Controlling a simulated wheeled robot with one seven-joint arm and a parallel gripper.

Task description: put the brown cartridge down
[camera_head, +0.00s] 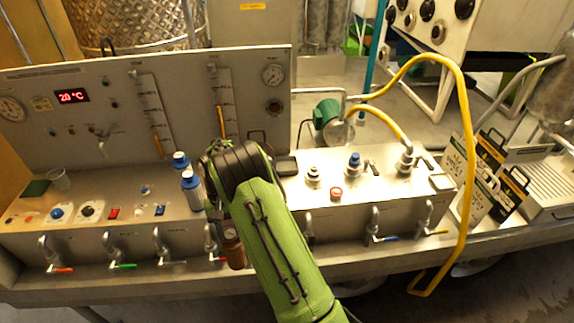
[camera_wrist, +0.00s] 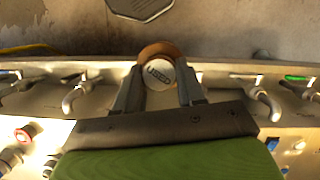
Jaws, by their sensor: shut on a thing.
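The brown cartridge (camera_head: 234,248) shows in the head view just left of my green arm, in front of the panel's lower face. In the wrist view the brown cartridge (camera_wrist: 157,52) sits between the two grey fingers, its pale round end with dark lettering facing the camera. My gripper (camera_wrist: 158,92) is shut on it from both sides. In the head view my arm hides most of the gripper. Whether the cartridge touches the ledge below it cannot be told.
The steel panel (camera_head: 350,190) has a row of taps with coloured handles along its front. Two blue-capped bottles (camera_head: 192,188) stand left of my arm. A yellow hose (camera_head: 466,150) arches at the right. A narrow ledge (camera_head: 130,284) runs below the taps.

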